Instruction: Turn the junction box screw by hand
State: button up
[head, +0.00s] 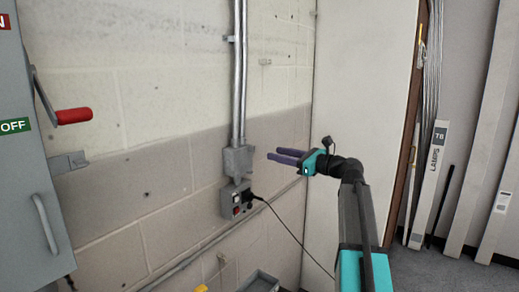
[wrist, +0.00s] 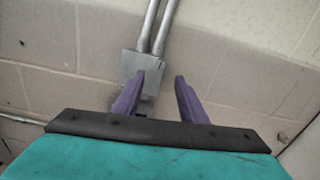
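The grey junction box (head: 238,161) is fixed to the block wall below two metal conduits. It also shows in the wrist view (wrist: 143,64), ahead of my fingers and partly behind the left one. I cannot make out its screw in either view. My gripper (head: 268,155) has two purple fingers that point left toward the wall, just right of the box in the head view. In the wrist view the fingers (wrist: 160,77) stand apart with nothing between them. I see no contact with the box.
A small control box (head: 237,200) with buttons and a black cable sits just below the junction box. A grey cabinet (head: 30,170) with a red-handled lever (head: 74,116) stands at the left. A white panel (head: 355,100) and lamp boxes (head: 428,180) are at the right.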

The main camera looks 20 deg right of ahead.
aim_at(254, 149)
jog(key=p+x, duration=0.2)
jog(key=x, duration=0.7)
jog(key=shift+w+a, duration=0.1)
grip_shut()
